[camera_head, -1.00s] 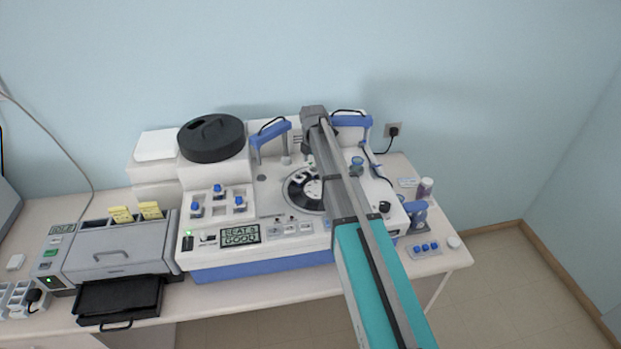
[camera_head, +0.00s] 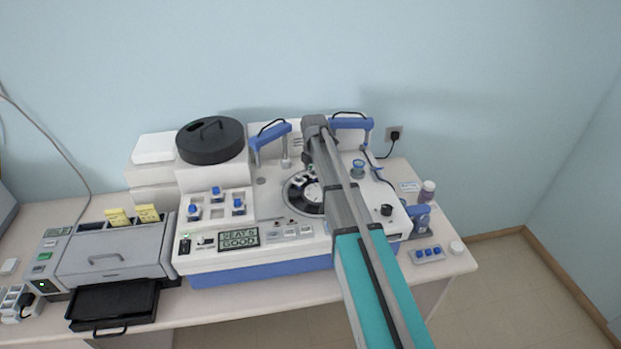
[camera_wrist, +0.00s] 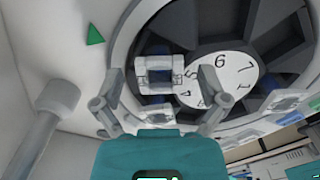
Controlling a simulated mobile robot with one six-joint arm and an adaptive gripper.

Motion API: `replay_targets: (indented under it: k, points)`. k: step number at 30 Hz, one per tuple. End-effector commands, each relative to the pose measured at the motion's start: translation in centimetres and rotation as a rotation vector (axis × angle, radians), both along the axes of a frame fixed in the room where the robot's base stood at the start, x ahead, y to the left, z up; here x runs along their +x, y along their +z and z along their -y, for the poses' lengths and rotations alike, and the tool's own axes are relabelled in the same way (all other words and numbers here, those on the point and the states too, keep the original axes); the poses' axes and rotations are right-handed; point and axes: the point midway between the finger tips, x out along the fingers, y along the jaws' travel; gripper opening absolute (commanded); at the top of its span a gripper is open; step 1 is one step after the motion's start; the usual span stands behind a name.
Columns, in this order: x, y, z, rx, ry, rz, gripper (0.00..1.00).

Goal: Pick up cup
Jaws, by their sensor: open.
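In the wrist view a small pale grey, square-framed cup (camera_wrist: 155,74) with blue parts sits in a slot of the dark round rotor, beside the white numbered dial. My gripper (camera_wrist: 160,83) is open, with one finger left and one right of this cup; whether either touches it I cannot tell. In the head view the black rotor (camera_head: 297,193) shows partly behind my arm, and my fingers and the cup are mostly hidden there. Other small blue-topped pieces (camera_head: 217,191) stand in a white rack on the left of the machine.
The white machine (camera_head: 280,250) fills the middle of the table. Blue-armed posts (camera_head: 270,134) rise behind the rotor, and a black round lid (camera_head: 211,141) lies at the back left. A grey post (camera_wrist: 45,115) stands left of my fingers in the wrist view.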

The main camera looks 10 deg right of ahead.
Motion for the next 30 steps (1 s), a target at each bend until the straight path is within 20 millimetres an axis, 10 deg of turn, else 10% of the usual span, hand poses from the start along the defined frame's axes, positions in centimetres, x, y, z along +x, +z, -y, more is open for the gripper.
replay_targets:
  k: [2, 14, 30]
  points:
    - [0.0, 0.0, 0.01, 0.0, 0.0, 0.0, 0.93]
    - [-0.01, 0.0, 0.04, 0.0, -0.001, 0.0, 0.2]
    - [-0.01, 0.49, 0.06, 0.0, -0.001, 0.0, 0.19]
